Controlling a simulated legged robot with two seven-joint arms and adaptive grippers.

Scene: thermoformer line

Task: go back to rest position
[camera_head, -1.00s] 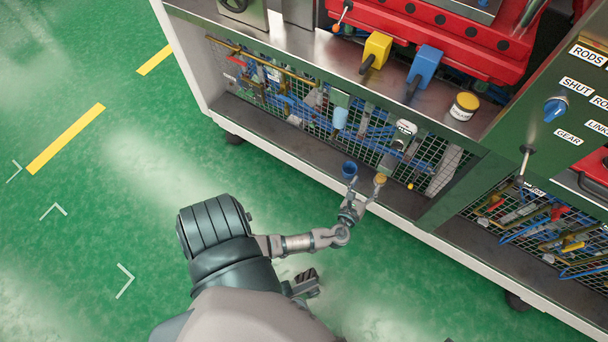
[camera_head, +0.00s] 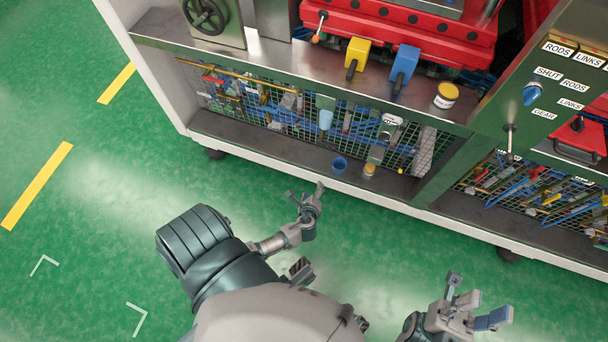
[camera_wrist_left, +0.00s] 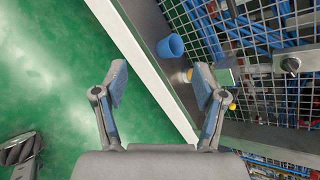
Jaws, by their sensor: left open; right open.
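My left gripper (camera_head: 306,196) is over the green floor, in front of the machine's lower ledge, in the head view. It is open and empty. In the left wrist view its two fingers (camera_wrist_left: 160,90) are spread wide with nothing between them but floor and the white machine edge. My right gripper (camera_head: 472,302) is at the lower right of the head view, over the floor. Its fingers are spread and hold nothing.
A blue cup (camera_head: 339,165) and a small yellow-topped item (camera_head: 369,170) stand on the lower ledge (camera_head: 270,148). The cup also shows in the left wrist view (camera_wrist_left: 170,47). The green floor (camera_head: 90,220) at the left is clear.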

